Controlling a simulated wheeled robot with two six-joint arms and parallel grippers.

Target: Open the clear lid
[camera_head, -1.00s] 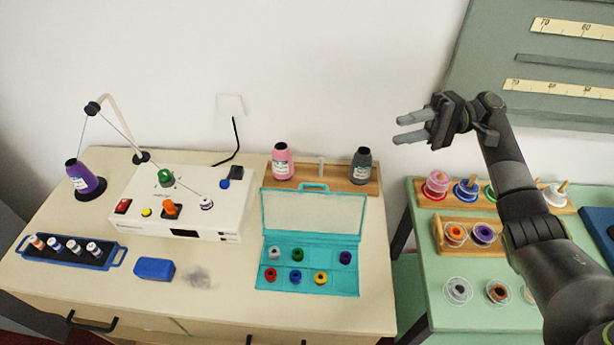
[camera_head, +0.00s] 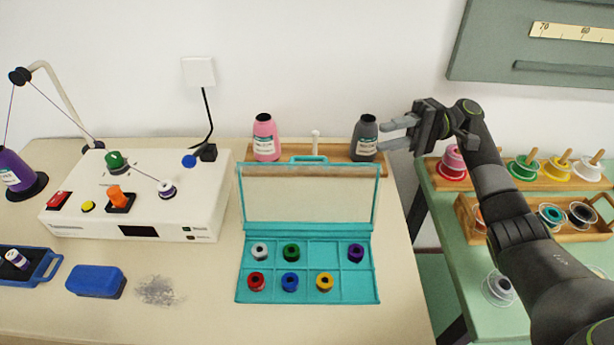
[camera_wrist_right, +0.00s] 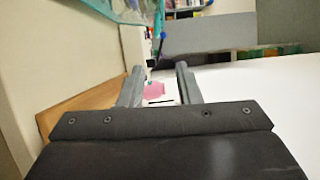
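A turquoise case (camera_head: 308,297) lies on the pale counter with small coloured bobbins in its compartments. Its clear lid (camera_head: 308,196), framed in turquoise, is raised and leans up at the back, with a handle on its top edge. A turquoise-edged clear part, probably this lid, shows at the top of the right wrist view (camera_wrist_right: 125,8). My right gripper (camera_head: 384,137) is open and empty, up and right of the lid, its fingertips beside the grey cone in the picture. Its two fingers show apart in the wrist view (camera_wrist_right: 158,76). My left gripper is out of view.
A pink thread cone (camera_head: 265,140) and a grey cone (camera_head: 364,142) stand on a wooden rack behind the case. A white winding machine (camera_head: 150,212) stands left. A green table (camera_head: 452,262) with spools is right. The counter before the case is clear.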

